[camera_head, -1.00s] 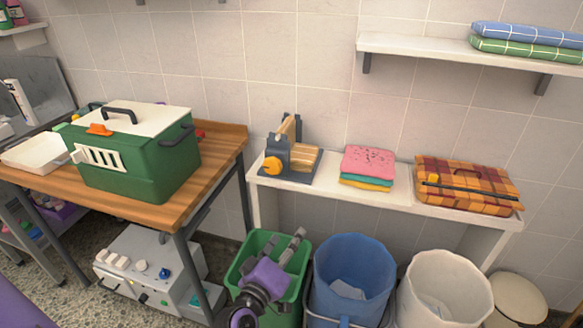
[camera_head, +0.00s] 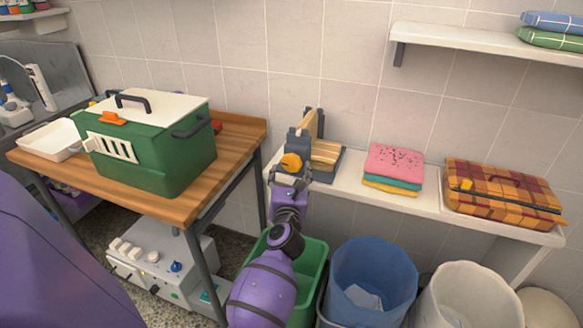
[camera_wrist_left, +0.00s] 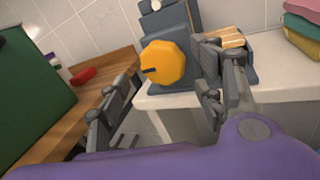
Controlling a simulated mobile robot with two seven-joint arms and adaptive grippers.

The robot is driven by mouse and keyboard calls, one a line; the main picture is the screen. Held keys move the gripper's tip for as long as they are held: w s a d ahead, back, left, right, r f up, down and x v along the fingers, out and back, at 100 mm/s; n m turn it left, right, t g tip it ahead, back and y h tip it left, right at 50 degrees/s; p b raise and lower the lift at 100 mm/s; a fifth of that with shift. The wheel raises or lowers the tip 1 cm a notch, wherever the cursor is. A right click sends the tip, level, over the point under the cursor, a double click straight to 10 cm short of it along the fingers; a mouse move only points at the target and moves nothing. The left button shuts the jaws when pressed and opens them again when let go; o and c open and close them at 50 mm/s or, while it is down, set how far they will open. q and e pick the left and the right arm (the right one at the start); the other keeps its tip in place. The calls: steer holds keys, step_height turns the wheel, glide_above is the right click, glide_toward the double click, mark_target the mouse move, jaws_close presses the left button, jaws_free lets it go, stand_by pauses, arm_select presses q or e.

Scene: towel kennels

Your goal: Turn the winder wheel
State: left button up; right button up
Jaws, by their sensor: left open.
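The winder wheel (camera_head: 291,162) is a yellow-orange faceted knob on the front of a dark grey winder (camera_head: 328,157) with wooden parts. The winder stands at the left end of the white bench. In the left wrist view the wheel (camera_wrist_left: 165,63) shows a dark slot at its left side. My left gripper (camera_head: 290,177) is open and empty, just in front of and below the wheel. In the left wrist view its fingers (camera_wrist_left: 168,78) lie to either side of the wheel's lower part. Contact cannot be told. My right gripper is not in view.
Left of the winder, a wooden table (camera_head: 238,130) bears a green carrier (camera_head: 165,160). Folded towels (camera_head: 394,165) and a plaid case (camera_head: 500,193) lie to the right on the bench. Green (camera_head: 314,275), blue (camera_head: 373,280) and white bins stand below.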

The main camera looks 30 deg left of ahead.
mark_target(290, 165)
arm_select(q)
steer(key=shift+x, duration=1.85)
steer(key=c, duration=1.1)
